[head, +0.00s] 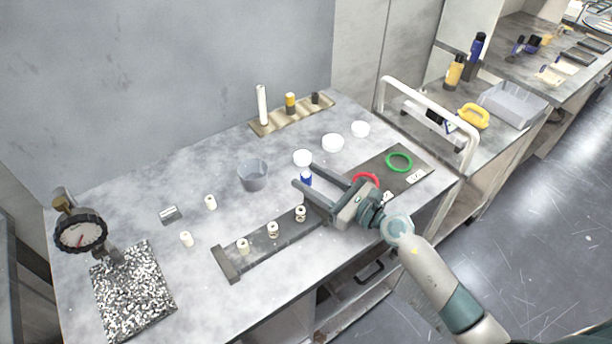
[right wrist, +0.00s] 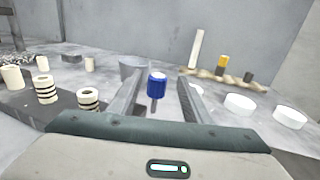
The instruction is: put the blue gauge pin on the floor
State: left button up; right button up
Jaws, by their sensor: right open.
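The blue gauge pin (head: 306,179) stands on the grey table, with a blue head and a thin metal shank below it. In the right wrist view the pin (right wrist: 156,86) shows between the two fingers, toward their far ends. My right gripper (head: 304,175) is open around the pin, with one finger on each side; I cannot tell whether either finger touches it. The right gripper's fingers also show in the right wrist view (right wrist: 158,90). The floor (head: 500,240) is the grey surface right of and below the table. My left gripper is not in view.
A grey cup (head: 253,175) and a white dish (head: 302,158) stand near the pin. Red (head: 366,181) and green (head: 399,162) rings lie to the right on a dark plate. A rail (head: 245,251) with banded white cylinders is in front. A white handle frame (head: 430,110) rises at the right edge.

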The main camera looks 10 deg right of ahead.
jog(key=shift+w+a, duration=0.15)
jog(key=p+x, duration=0.1)
jog(key=x, duration=0.3)
jog(key=shift+a+f, duration=0.15)
jog(key=shift+a, duration=0.1)
jog(key=shift+w+a+f, duration=0.1)
jog(key=shift+w+a, duration=0.2)
jog(key=shift+w, duration=0.05)
grip_shut()
